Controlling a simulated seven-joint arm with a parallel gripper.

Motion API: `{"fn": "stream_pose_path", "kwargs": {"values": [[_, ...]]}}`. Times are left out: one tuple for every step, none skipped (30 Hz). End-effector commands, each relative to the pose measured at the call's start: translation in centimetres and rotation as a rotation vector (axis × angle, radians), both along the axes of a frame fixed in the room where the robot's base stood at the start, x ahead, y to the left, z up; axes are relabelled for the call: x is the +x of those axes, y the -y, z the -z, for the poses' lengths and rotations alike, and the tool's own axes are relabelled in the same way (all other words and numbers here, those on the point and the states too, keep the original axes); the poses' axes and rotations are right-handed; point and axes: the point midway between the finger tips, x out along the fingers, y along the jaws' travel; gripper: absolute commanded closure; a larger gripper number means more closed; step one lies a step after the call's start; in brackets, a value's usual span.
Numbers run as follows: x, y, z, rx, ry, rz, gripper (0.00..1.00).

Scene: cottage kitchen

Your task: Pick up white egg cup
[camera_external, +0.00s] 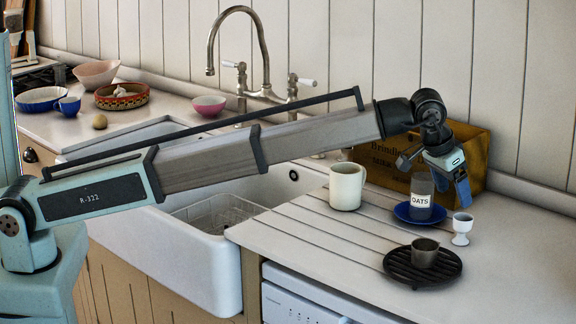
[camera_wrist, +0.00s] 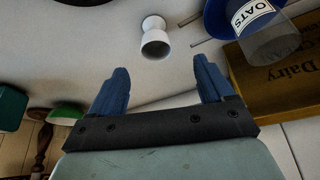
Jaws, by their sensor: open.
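The white egg cup (camera_external: 462,229) stands upright on the white worktop, to the right of the blue plate. It also shows in the wrist view (camera_wrist: 154,38), beyond my fingertips and roughly between them. My gripper (camera_external: 450,185) is above and slightly to the left of the egg cup in the external view. In the wrist view its two blue fingers (camera_wrist: 162,80) are spread wide with nothing between them. The gripper is apart from the egg cup.
An oats jar (camera_external: 421,194) stands on the blue plate (camera_external: 401,214), close to the egg cup. A wooden crate (camera_external: 388,164) is behind. A dark metal cup (camera_external: 425,252) sits on a black trivet (camera_external: 396,271) in front. A cream mug (camera_external: 346,186) stands left. Worktop at right is clear.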

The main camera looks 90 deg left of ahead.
Motion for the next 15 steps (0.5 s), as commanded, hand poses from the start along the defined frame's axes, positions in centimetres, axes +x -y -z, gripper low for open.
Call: {"fn": "stream_pose_path", "kwargs": {"values": [[0.4, -0.1, 0.8, -0.001, -0.001, -0.001, 0.19], [0.6, -0.2, 1.3, 0.000, 0.000, -0.001, 0.19], [0.9, -0.3, 2.0, -0.001, -0.001, -0.001, 0.19], [1.1, -0.4, 2.5, -0.001, -0.001, -0.001, 0.19], [1.3, -0.5, 3.0, -0.001, -0.001, -0.001, 0.19], [1.5, -0.6, 3.5, 0.000, 0.000, -0.001, 0.19], [1.7, -0.6, 3.8, 0.000, 0.001, -0.001, 0.19], [1.8, -0.7, 4.2, 0.000, 0.001, -0.001, 0.19], [2.0, -0.7, 4.5, 0.000, 0.001, -0.001, 0.19], [2.0, -0.8, 4.7, 0.000, 0.000, -0.001, 0.19], [2.1, -0.8, 4.9, -0.001, 0.001, -0.001, 0.19], [2.1, -0.8, 5.0, -0.001, 0.001, -0.001, 0.19], [2.2, -0.8, 5.1, -0.001, 0.001, -0.001, 0.19], [2.2, -0.8, 5.2, -0.001, 0.001, -0.001, 0.19], [2.3, -0.8, 5.3, -0.001, 0.001, -0.001, 0.19]]}}
